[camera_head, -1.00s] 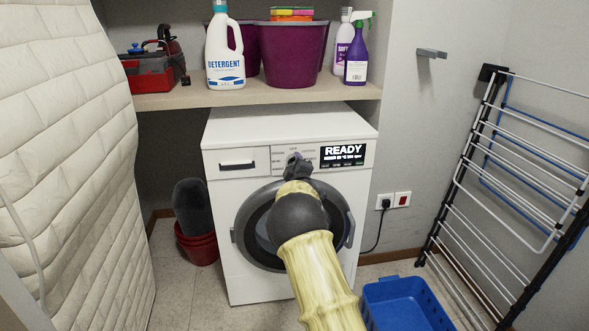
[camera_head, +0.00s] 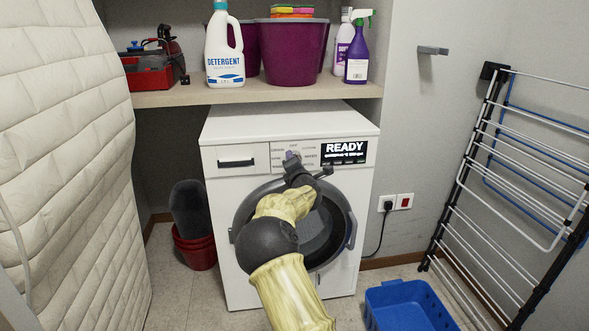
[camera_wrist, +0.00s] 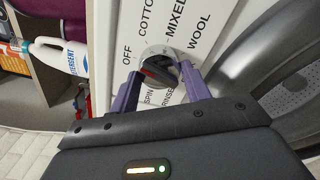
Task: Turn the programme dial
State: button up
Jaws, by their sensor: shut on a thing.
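The white washing machine (camera_head: 222,185) stands under the shelf, its display (camera_head: 343,152) reading READY. The programme dial (camera_wrist: 158,56) is a round grey knob with a dark, reddish grip bar, ringed by OFF, COTTON, MIXED, WOOL, RINSE and SPIN in the wrist view. My gripper (camera_wrist: 158,84) is shut on the dial, one purple finger on each side of its bar. In the head view my gripper (camera_head: 293,163) is at the machine's control panel and hides most of the dial. I cannot tell for certain which programme the dial points to.
A blue basket (camera_head: 408,306) sits on the floor at right, near a drying rack (camera_head: 500,190). A padded mattress (camera_head: 70,150) lines the left. Red buckets (camera_head: 196,250) stand left of the machine. The shelf (camera_head: 290,92) above holds detergent (camera_head: 224,50) and purple tubs (camera_head: 292,55).

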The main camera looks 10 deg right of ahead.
jog(key=shift+d+f+n+b, duration=0.15)
jog(key=shift+n+b, duration=0.6)
jog(key=shift+n, duration=0.75)
jog(key=o, duration=1)
jog(key=s+p, duration=0.3)
jog(key=s, duration=1.4)
jog(key=shift+s, duration=0.2)
